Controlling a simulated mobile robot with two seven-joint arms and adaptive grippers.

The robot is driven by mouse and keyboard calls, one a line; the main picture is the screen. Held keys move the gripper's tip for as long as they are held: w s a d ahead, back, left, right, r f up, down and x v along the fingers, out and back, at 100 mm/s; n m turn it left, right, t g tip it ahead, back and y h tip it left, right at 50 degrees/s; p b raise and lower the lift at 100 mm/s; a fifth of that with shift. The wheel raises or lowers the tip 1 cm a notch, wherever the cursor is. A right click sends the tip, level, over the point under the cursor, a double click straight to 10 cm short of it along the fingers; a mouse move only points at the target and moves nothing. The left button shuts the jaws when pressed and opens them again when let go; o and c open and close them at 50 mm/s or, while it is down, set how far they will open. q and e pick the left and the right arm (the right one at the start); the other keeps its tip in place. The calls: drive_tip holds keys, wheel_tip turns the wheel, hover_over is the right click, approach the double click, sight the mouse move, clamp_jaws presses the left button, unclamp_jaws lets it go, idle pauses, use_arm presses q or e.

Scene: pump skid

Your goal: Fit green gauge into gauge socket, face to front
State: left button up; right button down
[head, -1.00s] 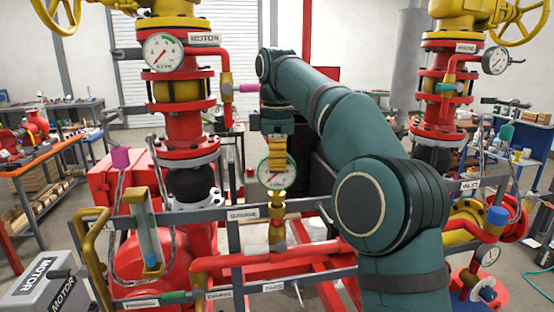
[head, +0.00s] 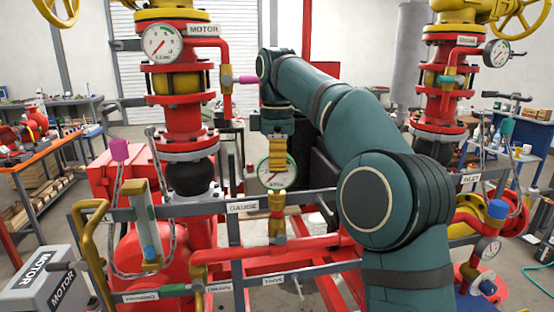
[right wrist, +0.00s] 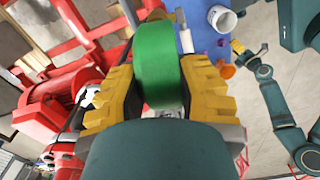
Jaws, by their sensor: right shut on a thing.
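The green gauge (head: 277,170), with a green rim and white dial, is upright in the head view, its dial toward the camera. My right gripper (head: 277,150) is shut on it from above. In the right wrist view, the green casing (right wrist: 160,68) sits between the yellow fingers of the right gripper (right wrist: 158,88). The brass gauge socket (head: 277,225) is on the red pipe directly below the gauge. The gauge's lower end is at the socket's top; I cannot tell whether it is inside. My left gripper (right wrist: 238,46) shows small in the right wrist view, its jaws unclear.
A grey rail with a GAUGE label (head: 243,206) crosses by the socket. A red column with a MOTOR gauge (head: 161,42) stands left, and a pink-ended handle (head: 248,79) sticks out near my wrist. A white cup (right wrist: 222,18) stands on a blue surface.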

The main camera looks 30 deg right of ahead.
drive_tip(key=c, duration=0.7)
unclamp_jaws()
drive_tip(key=shift+o, duration=0.2)
